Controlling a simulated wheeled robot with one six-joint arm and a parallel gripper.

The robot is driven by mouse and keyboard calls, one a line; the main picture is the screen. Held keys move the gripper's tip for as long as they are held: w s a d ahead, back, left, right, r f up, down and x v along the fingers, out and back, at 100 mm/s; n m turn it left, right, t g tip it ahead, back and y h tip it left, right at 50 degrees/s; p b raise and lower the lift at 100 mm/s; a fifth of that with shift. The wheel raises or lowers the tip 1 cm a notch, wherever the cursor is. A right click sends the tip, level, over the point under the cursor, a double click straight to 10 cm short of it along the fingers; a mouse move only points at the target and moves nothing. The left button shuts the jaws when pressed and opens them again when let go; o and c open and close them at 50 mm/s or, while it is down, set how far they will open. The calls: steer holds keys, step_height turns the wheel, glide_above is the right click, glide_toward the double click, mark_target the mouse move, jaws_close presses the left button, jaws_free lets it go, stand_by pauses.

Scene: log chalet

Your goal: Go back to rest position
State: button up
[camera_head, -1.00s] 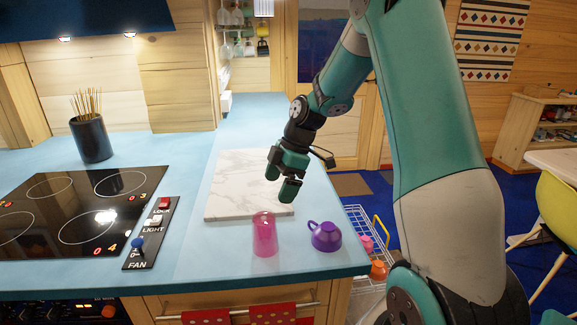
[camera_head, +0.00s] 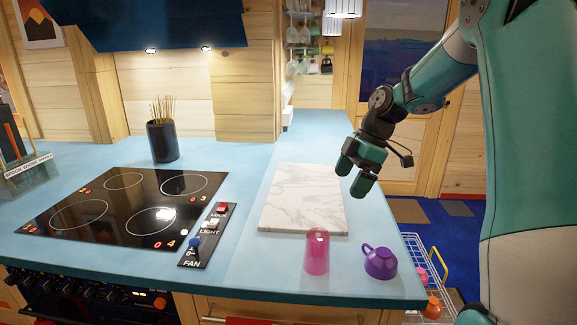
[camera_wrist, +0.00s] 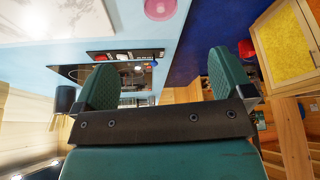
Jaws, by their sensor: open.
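My teal arm reaches in from the right edge of the head view.
A black cooktop (camera_head: 100,210) is left; a wire rack (camera_head: 428,268) stands right.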

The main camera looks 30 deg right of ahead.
steer(key=s+a+r+m, duration=0.1)
steer(key=s+a+r, duration=0.2)
steer(key=a, duration=0.8)
steer(key=s+a+m+g, duration=0.1)
steer(key=s+a+m, duration=0.4)
steer(key=s+a, duration=1.1)
steer(key=s, duration=0.4)
steer(key=shift+a+m+g, duration=0.2)
steer(key=shift+m+g, duration=0.1)
steer(key=shift+m, duration=0.1)
steer(key=shift+c, duration=0.4)
